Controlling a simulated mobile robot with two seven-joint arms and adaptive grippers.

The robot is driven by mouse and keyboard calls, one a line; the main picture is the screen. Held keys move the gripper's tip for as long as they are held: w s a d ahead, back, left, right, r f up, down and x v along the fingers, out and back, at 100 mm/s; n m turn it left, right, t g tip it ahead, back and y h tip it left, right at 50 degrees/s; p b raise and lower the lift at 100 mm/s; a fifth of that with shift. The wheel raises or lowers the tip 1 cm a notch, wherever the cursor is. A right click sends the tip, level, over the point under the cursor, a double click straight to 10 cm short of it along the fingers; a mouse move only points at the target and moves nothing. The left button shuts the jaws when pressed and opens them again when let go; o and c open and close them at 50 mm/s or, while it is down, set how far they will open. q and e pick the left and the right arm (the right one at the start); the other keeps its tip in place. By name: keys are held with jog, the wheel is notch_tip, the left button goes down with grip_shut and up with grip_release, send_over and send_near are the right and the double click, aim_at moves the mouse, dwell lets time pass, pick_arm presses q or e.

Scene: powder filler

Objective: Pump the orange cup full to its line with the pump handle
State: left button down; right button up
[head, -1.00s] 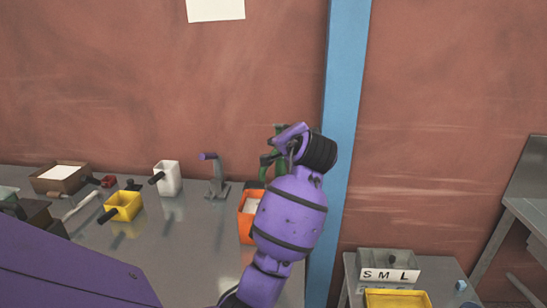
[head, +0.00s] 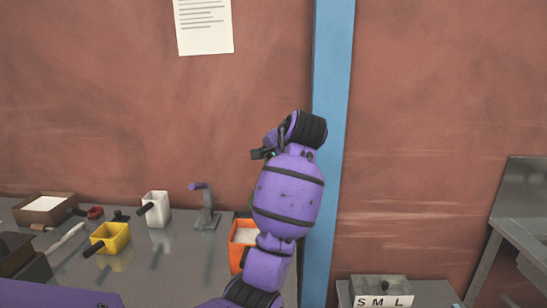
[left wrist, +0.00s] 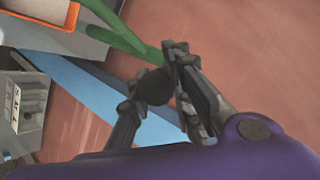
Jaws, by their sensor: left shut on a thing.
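The orange cup (head: 235,258) stands on the table with white powder in it; its right side is hidden by my arm. I cannot make out its line or the exact level. My left gripper (head: 262,153) is raised above and behind the cup. In the left wrist view the gripper (left wrist: 150,82) is shut on the dark round knob (left wrist: 154,88) of the pump handle. The handle's green bars (left wrist: 120,30) run up and left from it. The green pump is hidden behind my arm in the head view. My right gripper is not in view.
Left of the orange cup stand a grey lever stand (head: 206,215), a white cup (head: 156,211), a yellow cup (head: 110,238) and a brown box of powder (head: 70,213). A blue post (head: 333,100) is close right of my arm.

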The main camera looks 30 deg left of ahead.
pick_arm(q)
jog(key=c, duration=1.7)
grip_release()
jog(key=v, duration=1.2)
jog(key=shift+f, duration=0.1)
